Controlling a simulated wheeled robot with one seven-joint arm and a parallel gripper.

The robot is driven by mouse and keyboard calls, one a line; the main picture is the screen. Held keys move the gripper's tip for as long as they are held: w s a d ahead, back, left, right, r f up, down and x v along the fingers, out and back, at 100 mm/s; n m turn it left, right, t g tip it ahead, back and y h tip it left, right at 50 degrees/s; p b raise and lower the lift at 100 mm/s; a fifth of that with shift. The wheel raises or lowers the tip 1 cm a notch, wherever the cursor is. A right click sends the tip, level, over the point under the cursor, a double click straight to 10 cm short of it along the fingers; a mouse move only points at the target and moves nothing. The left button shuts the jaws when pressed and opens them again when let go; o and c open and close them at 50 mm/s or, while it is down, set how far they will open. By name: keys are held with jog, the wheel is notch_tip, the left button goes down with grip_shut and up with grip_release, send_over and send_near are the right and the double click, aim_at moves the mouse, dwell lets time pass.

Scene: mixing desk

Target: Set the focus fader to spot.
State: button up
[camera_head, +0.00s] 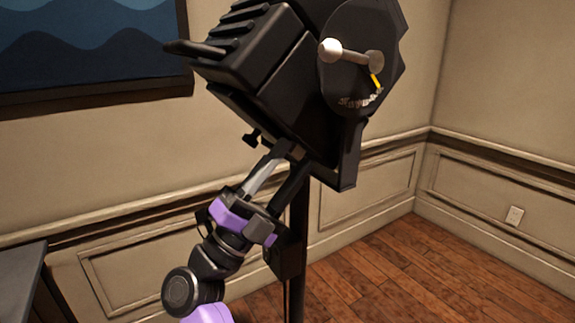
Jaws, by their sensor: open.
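A black stage lamp (262,75) sits tilted on a dark stand. A small black knob (252,138) hangs from its lower edge, left of my gripper; I cannot tell for sure that it is the focus fader. The lamp's side carries a round black plate (352,72) with a pale-knobbed lever (345,50), a yellow pointer (376,81) and small white lettering (362,101), too small to read. My gripper (294,157) is open, reaching up from below, its fingertips close under the lamp's lower side. Whether they touch anything there is hidden.
The stand's pole (298,250) rises close to the right of my gripper. A dark tabletop (22,262) is at the lower left. A panelled wall and a blue picture (85,40) stand behind. The wooden floor (420,275) at the right is clear.

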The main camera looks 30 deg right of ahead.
jog(key=b+v, duration=0.1)
jog(key=v, duration=0.6)
jog(key=shift+a+f+b, duration=0.3)
jog(key=shift+f+b, duration=0.05)
jog(key=shift+b, duration=0.05)
